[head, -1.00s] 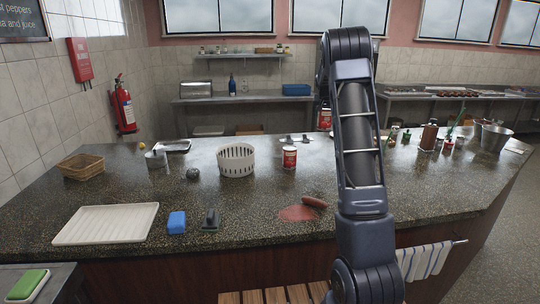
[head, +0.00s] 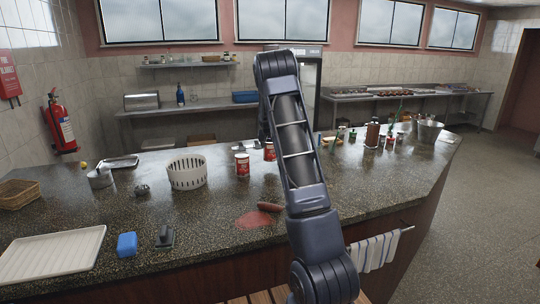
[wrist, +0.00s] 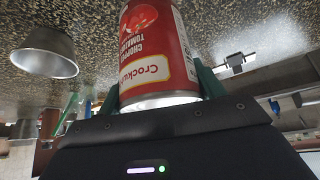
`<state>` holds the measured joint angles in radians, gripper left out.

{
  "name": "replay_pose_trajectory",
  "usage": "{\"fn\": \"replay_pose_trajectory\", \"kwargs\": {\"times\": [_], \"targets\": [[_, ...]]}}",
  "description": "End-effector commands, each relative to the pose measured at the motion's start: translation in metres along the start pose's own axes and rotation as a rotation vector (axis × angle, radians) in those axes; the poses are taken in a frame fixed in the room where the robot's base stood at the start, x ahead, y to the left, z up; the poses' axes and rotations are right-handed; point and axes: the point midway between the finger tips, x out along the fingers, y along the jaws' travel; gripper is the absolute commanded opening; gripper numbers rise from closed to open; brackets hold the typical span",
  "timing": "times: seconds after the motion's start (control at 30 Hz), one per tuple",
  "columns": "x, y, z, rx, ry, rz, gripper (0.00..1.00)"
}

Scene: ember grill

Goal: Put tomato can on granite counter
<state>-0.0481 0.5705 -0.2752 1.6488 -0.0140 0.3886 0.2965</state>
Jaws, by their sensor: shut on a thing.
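A red tomato can (wrist: 158,45) with a white label fills the middle of the wrist view, where the picture is upside down. My gripper (wrist: 160,88) is shut on it, with a green finger at each side. In the head view the held can (head: 269,151) shows beside my arm, which hides part of it. It is low over the granite counter (head: 345,190); I cannot tell whether it touches. A second, similar red can (head: 242,165) stands upright on the counter just left of the held one.
A white perforated basket (head: 187,174) stands left of the cans. Several jars and a metal bucket (head: 430,131) stand to the right. A white tray (head: 50,255) and a blue block (head: 127,244) are at front left.

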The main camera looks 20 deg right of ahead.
Motion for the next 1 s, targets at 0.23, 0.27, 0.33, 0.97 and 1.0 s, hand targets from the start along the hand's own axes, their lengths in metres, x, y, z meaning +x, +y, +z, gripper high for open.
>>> {"fn": "replay_pose_trajectory", "kwargs": {"times": [0.23,0.27,0.33,0.97,1.0], "targets": [[0.011,0.000,0.006,0.000,0.002,-0.001,0.30],[0.013,0.000,0.008,0.000,0.001,0.000,0.30],[0.021,0.000,0.013,0.000,0.000,0.000,0.30],[0.044,0.000,0.028,0.000,0.001,0.000,0.73],[0.044,0.000,0.028,0.000,0.001,0.000,0.81]]}}
